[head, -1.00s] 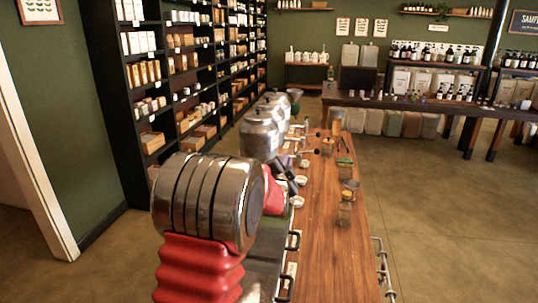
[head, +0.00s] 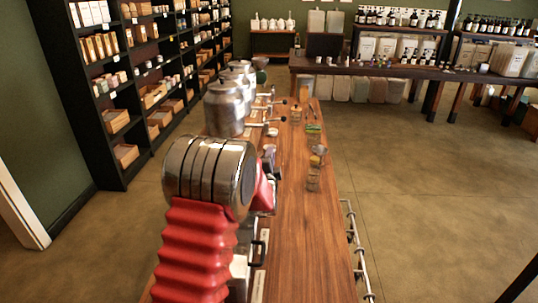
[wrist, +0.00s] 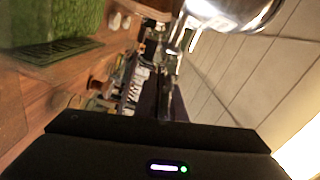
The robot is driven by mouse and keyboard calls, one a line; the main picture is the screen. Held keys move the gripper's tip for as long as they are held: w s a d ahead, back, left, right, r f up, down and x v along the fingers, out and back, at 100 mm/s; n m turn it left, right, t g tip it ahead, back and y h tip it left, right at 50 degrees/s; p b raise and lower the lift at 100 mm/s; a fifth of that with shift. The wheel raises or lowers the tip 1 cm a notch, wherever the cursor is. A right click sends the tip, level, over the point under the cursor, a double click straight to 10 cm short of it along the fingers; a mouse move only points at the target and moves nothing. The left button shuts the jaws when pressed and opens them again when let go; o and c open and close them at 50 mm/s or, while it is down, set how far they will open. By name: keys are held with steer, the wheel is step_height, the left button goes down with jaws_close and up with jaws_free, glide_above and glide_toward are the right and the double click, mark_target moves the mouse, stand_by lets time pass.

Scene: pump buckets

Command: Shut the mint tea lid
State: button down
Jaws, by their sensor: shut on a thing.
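In the head view my red-sleeved arm reaches forward over the left side of the wooden counter (head: 292,225), and its metal joint hides my gripper. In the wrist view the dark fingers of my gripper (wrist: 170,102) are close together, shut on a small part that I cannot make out. A shiny metal piece (wrist: 185,35) is just beyond them. A black bow handle (head: 263,243) and a pale label (head: 259,285) show at the counter's left side in the head view. I cannot read the label, and I cannot tell which lid is the mint tea one.
Metal canisters (head: 225,108) stand in a row beyond my arm. Small jars (head: 314,175) stand on the counter. A metal rail (head: 357,250) runs along its right side. In the wrist view a green block (wrist: 50,20) is at upper left. Open floor (head: 430,190) lies right.

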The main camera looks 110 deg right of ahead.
steer(key=shift+w+f, duration=0.2)
steer(key=c, duration=1.8)
jaws_free()
steer(key=shift+r, duration=0.1)
steer(key=shift+c, duration=0.2)
steer(key=shift+s, duration=0.1)
steer(key=shift+r, duration=0.1)
step_height(320, 180, up, 10)
steer(key=shift+f, duration=0.15)
